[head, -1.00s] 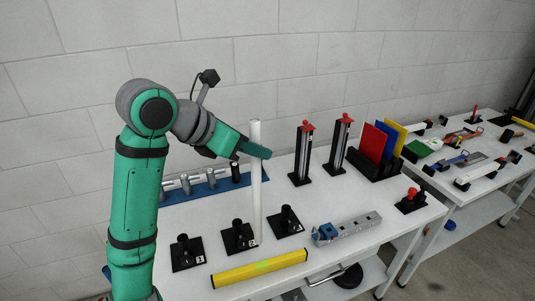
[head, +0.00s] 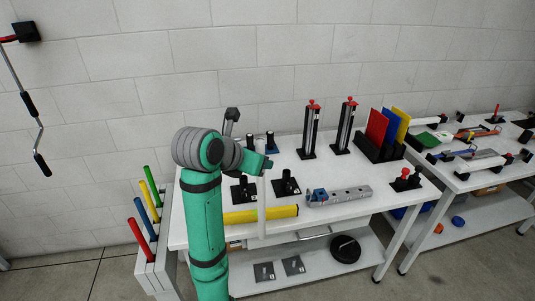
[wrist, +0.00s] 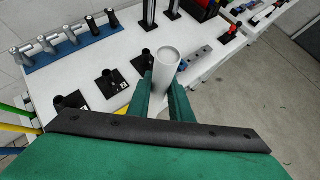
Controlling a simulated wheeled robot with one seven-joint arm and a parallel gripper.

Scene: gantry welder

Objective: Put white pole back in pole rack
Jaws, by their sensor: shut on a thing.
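My gripper (head: 263,164) is shut on the white pole (head: 261,208), near its top. The pole hangs upright in front of the table's near edge, and it crosses in front of the yellow bar in the head view. In the wrist view the white pole (wrist: 167,78) stands between my two green fingers, with its round top end facing the camera. The pole rack (head: 155,262) is a pale stand at the left end of the table. It holds a green pole (head: 152,187), a blue pole (head: 147,213) and a red pole (head: 138,239), all leaning.
The white table (head: 375,198) carries black numbered sockets (wrist: 111,84), a yellow bar (head: 282,212), a metal block (head: 340,195) and upright posts. My arm is between the table and the camera, right of the rack. Floor is clear left of the rack.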

